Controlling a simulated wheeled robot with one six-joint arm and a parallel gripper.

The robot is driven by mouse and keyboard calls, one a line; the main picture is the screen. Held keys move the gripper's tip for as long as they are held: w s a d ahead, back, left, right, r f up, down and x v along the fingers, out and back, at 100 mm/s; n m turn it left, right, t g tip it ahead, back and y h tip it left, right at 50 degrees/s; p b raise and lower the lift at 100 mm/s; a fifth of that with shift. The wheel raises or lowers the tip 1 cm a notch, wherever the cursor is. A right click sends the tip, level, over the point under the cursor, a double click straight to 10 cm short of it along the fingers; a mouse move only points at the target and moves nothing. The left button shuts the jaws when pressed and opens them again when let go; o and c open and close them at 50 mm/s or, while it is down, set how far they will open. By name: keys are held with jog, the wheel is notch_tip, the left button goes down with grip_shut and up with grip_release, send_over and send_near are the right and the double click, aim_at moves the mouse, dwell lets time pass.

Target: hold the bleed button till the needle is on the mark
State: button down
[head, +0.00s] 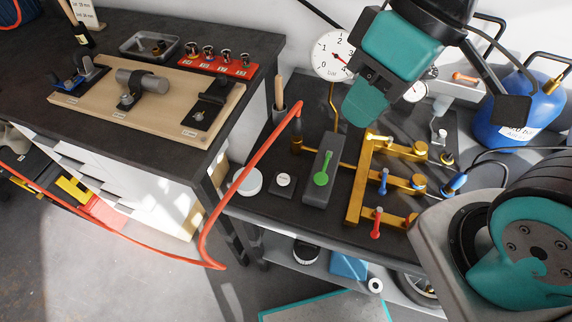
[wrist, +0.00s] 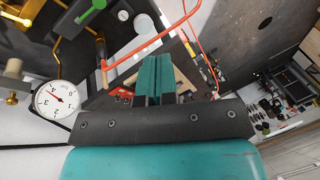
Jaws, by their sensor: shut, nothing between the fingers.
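The bleed button appears to be the small white disc (head: 283,180) on a black square block on the right bench; in the wrist view the white disc (wrist: 123,15) is near the top edge. The round white gauge (head: 331,55) stands at the back of the bench, its red needle pointing lower right near the high numbers. The gauge also shows in the wrist view (wrist: 55,101). I cannot make out a mark or an exact reading. My gripper (head: 362,116) is shut and empty, above the bench, to the right of the button and apart from it.
A grey block with a green lever (head: 321,178) stands just right of the button. Brass pipework (head: 358,190) with coloured handles lies further right. A white round tin (head: 247,181) sits left of the button. A red hose (head: 252,165) hangs over the bench's left side.

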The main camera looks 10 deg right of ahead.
jog(key=w+a+f+n+h+b, duration=0.2)
jog(key=w+f+n+b, duration=0.4)
jog(key=n, duration=0.3)
jog(key=n+h+b, duration=0.2)
jog(key=n+b, duration=0.3)
jog(key=n, duration=0.8)
send_over(284, 178)
notch_tip(284, 178, down, 12)
jog(key=shift+w+a+r, duration=0.2)
jog(key=shift+w+r, duration=0.05)
jog(key=shift+w, duration=0.2)
jog(key=f, duration=0.9)
jog(key=f+p, duration=0.1)
jog(key=f, duration=0.4)
jog(key=shift+s+d, duration=0.1)
jog(key=shift+s, duration=0.15)
notch_tip(284, 178, down, 2)
jog(key=shift+f+b, duration=0.1)
jog(key=shift+b, duration=0.45)
jog(key=shift+s+d+g, duration=0.1)
jog(key=shift+s+g, duration=0.1)
jog(key=shift+g, duration=0.1)
